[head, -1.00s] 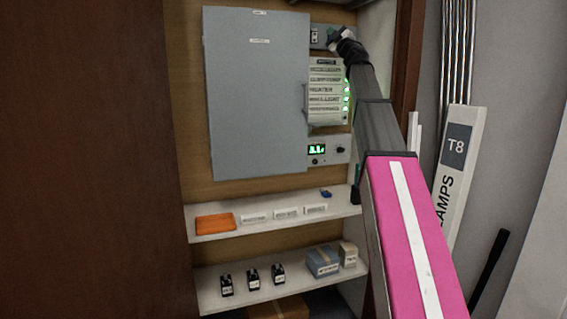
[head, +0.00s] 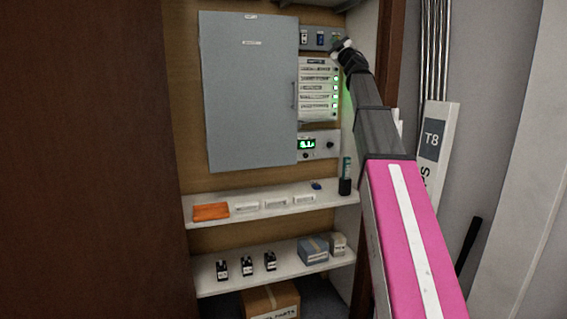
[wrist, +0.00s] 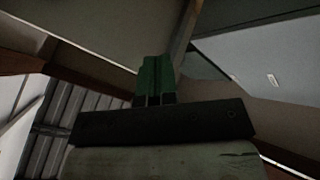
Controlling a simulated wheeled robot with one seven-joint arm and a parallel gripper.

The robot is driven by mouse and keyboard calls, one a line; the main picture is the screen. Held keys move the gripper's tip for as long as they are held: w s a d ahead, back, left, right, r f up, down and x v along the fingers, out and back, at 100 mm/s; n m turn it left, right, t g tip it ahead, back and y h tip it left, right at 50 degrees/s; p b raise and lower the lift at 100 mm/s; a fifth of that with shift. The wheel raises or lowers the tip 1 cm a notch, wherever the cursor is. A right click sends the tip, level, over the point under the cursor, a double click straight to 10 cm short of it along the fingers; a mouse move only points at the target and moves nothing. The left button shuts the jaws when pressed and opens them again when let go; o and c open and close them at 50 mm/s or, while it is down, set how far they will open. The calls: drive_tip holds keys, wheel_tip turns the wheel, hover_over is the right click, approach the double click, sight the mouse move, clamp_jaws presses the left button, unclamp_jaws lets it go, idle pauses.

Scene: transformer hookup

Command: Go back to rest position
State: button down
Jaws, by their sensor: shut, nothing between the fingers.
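My arm reaches up along the right side of the cabinet in the head view. My gripper (head: 338,44) is at the top right, in front of or beside the small upper panel (head: 314,39); its fingers are hard to make out there. In the wrist view its green fingers (wrist: 154,80) are together with nothing between them. Behind them are only the ceiling and upper walls, so the gripper appears to point upward. The grey box (head: 247,95) with a closed door hangs on the wooden back board, left of my arm.
The upper shelf (head: 270,203) holds an orange item (head: 211,212), white blocks and a dark cylinder (head: 345,186). The lower shelf (head: 228,285) holds small black items and boxes. A T8 lamp carton (head: 432,145) stands right of my arm. A brown cabinet side fills the left.

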drive_tip(key=d+f+m+g+h, duration=0.2)
drive_tip(key=f+m+h, duration=0.2)
drive_tip(key=f, duration=0.9)
drive_tip(key=w+d+f+m+g+h, duration=0.15)
drive_tip(key=f+m+h, duration=0.35)
drive_tip(key=f, duration=0.8)
drive_tip(key=s+d+f+m+g+h, duration=0.15)
drive_tip(key=f+m+h, duration=0.25)
drive_tip(key=f, duration=0.8)
drive_tip(key=s+d+f+m+g, duration=0.1)
drive_tip(key=s+f+g, duration=0.15)
drive_tip(key=f, duration=0.55)
drive_tip(key=s+f+g, duration=0.1)
drive_tip(key=f+g, duration=0.2)
drive_tip(key=f, duration=0.5)
drive_tip(key=s+a+f+m+g+y, duration=0.1)
drive_tip(key=s+f+g, duration=0.2)
drive_tip(key=s+f, duration=0.65)
drive_tip(key=s+a+f+g, duration=0.2)
drive_tip(key=s+f+g, duration=0.3)
drive_tip(key=f, duration=0.8)
drive_tip(key=s+a+f+g+y, duration=0.1)
drive_tip(key=s+a+f+g, duration=0.1)
drive_tip(key=s+f, duration=0.3)
drive_tip(key=s+a+f+g+y, duration=0.1)
drive_tip(key=s+f, duration=0.5)
drive_tip(key=s, duration=0.7)
drive_tip(key=shift+s+a+g, duration=0.15)
drive_tip(key=shift+a+g, duration=0.45)
drive_tip(key=shift+g, duration=0.45)
